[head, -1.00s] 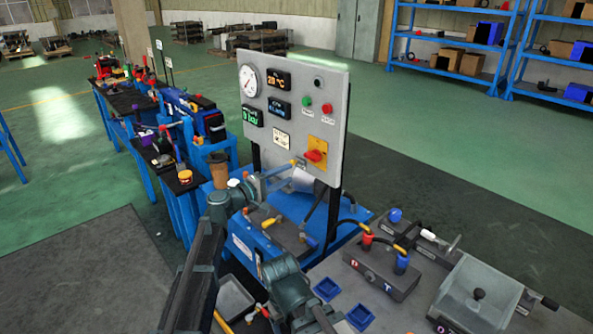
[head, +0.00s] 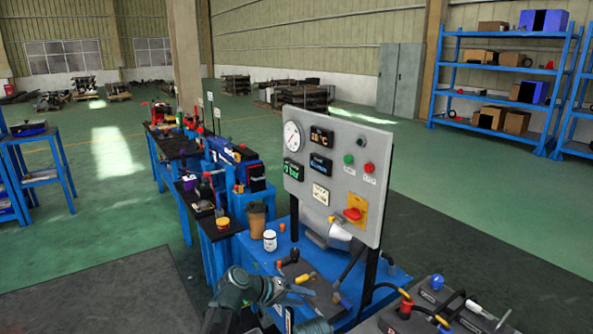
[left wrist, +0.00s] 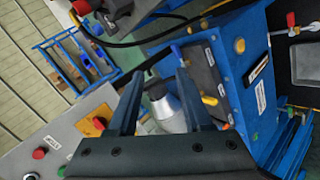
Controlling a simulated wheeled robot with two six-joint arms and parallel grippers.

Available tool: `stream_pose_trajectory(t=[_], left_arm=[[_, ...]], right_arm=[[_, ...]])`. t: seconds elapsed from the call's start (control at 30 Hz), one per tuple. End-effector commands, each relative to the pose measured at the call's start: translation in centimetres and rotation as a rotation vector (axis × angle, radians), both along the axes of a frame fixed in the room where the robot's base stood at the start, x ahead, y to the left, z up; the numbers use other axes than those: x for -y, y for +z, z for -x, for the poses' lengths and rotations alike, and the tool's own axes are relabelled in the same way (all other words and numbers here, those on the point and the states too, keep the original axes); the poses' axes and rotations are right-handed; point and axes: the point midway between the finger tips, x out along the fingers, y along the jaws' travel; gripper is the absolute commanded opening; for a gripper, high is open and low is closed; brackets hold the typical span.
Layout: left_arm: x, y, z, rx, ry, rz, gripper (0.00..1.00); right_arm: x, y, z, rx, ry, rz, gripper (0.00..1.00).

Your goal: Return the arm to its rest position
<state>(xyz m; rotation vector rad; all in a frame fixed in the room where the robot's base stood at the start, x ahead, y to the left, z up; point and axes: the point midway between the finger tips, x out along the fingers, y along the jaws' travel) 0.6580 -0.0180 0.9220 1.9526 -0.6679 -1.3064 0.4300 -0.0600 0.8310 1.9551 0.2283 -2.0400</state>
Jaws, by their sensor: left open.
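My left arm comes in at the bottom of the head view, and its gripper (head: 300,293) is low in front of the blue bench unit (head: 262,256). In the left wrist view the two dark fingers of this gripper (left wrist: 158,76) stand apart. A silvery-white cylinder with a dark end (left wrist: 170,108) shows beyond and between them, and I cannot tell how far off it is. The fingers are not closed on anything. My right gripper is not in view.
A grey control panel (head: 336,170) with a gauge, displays and a red switch stands upright on the blue unit. A brown cup (head: 257,219) and a white jar (head: 270,241) stand left of it. Hoses and fittings lie at lower right. Open green floor (head: 450,210) lies beyond.

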Motion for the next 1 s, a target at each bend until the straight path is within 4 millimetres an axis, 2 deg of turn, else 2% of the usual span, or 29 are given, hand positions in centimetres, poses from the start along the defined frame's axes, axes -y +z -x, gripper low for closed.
stream_pose_trajectory(t=[0.03,0.1,0.2,0.4,0.57,0.6,0.7,1.0], left_arm=[[-1.8,-1.8,2.7,-0.023,-0.022,-0.105,0.5],[-4.4,-4.1,5.4,-0.062,-0.05,-0.252,0.5],[-8.0,-6.4,8.5,-0.117,-0.074,-0.428,0.5],[-14.2,-8.6,13.5,-0.217,-0.095,-0.694,0.5],[-18.6,-9.2,17.1,-0.296,-0.094,-0.873,0.5],[-18.6,-8.8,17.6,-0.304,-0.108,-0.899,0.5],[-15.9,-7.6,18.1,-0.294,-0.178,-0.92,0.5],[-10.0,-4.8,21.3,-0.274,-0.36,-1.002,0.5]], right_arm=[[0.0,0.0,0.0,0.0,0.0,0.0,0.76],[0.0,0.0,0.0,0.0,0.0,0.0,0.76],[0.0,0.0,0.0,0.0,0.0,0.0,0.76],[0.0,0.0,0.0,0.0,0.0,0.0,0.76],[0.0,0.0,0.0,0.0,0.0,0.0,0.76],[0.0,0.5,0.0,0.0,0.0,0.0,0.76],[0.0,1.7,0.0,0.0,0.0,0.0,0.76],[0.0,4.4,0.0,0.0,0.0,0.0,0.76]])
